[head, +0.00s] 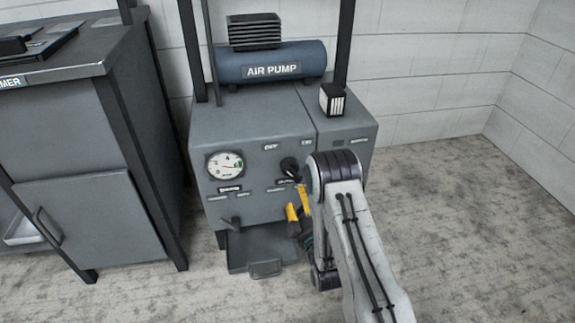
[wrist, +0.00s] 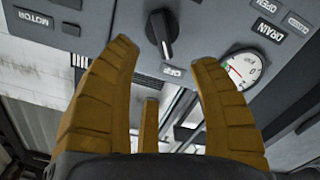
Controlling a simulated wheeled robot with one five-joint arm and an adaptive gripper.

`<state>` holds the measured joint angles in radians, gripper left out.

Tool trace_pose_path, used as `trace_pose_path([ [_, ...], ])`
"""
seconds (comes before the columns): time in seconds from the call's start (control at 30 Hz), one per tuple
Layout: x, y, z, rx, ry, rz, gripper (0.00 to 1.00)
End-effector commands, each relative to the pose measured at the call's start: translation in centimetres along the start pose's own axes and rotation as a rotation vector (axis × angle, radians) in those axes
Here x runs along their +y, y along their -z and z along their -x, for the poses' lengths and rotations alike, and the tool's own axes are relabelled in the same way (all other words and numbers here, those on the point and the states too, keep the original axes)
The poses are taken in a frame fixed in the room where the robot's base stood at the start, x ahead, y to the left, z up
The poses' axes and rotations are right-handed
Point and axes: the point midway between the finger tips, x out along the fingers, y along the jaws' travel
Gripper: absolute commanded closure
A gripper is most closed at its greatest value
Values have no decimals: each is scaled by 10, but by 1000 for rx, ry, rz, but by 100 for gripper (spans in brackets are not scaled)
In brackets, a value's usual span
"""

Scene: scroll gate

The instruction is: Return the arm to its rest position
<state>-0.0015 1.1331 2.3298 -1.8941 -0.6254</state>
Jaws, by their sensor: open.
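My gripper (head: 298,207) has yellow fingers and is in front of the grey air pump cabinet (head: 262,138) in the head view, just below a black rotary knob. The knob (head: 290,167) also shows in the head view, close to the arm. My arm reaches up from the lower right and hides part of the cabinet's right front.
A round gauge (head: 225,165) is on the cabinet's left front. A blue air pump tank (head: 271,62) lies on top. An open tray (head: 262,250) juts out at the bottom. A grey cabinet (head: 95,205) stands at left. The floor (head: 480,230) at right is clear.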

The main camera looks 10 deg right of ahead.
Motion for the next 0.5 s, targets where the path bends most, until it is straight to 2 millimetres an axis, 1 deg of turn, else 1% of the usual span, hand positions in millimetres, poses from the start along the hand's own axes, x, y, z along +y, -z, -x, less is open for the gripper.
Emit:
trace_pose_path([
  [0.17, 4, 5, -1, -4, 3, -3, 44],
  [0.27, 14, 19, -6, -21, 15, -14, 44],
  [0.37, 32, 44, -12, -58, 40, -39, 44],
  [0.47, 56, 76, -18, -116, 77, -73, 44],
  [0.5, 66, 90, -19, -142, 93, -88, 44],
])
